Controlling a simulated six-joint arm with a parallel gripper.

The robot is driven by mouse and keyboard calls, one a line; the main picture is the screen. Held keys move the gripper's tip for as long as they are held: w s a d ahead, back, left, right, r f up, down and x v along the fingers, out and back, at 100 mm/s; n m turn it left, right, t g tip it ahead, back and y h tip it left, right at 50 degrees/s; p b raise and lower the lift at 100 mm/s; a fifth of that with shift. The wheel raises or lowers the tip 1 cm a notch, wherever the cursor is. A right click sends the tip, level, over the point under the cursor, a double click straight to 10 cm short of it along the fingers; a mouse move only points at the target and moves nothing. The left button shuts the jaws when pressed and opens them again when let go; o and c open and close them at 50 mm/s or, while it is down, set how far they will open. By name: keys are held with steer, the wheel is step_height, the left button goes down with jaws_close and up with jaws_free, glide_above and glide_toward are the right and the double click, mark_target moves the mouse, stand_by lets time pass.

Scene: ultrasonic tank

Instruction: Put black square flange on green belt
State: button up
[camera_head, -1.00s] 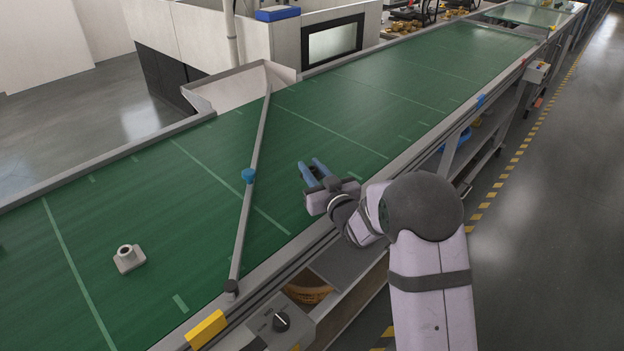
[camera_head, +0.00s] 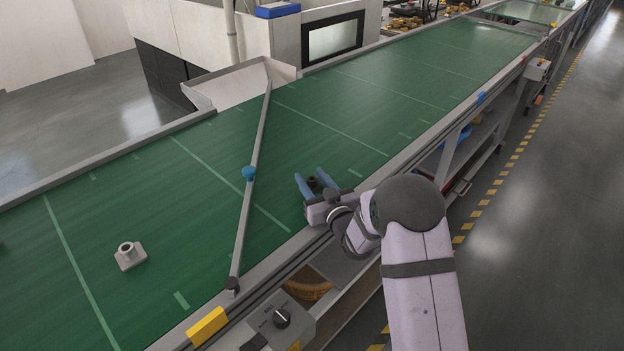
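The green belt (camera_head: 370,105) runs from lower left to upper right. My gripper (camera_head: 309,174) is low over the belt near its front rail, with its two blue fingers spread apart. A small dark piece, apparently the black square flange (camera_head: 313,184), shows between the fingers, on or just above the belt. The gripper body hides its near part, and I cannot tell whether a finger touches it.
A grey flange-like part (camera_head: 130,256) lies on the belt at the left. A control box (camera_head: 281,318) and a yellow block (camera_head: 206,327) sit at the front edge.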

steer(key=shift+r, duration=0.1)
steer(key=shift+r, duration=0.15)
steer(key=shift+s+d, duration=0.25)
steer(key=shift+s, duration=0.3)
steer(key=b+v, duration=0.3)
steer(key=v, duration=0.7)
steer(key=shift+s+d, duration=0.15)
steer(key=shift+s, duration=0.2)
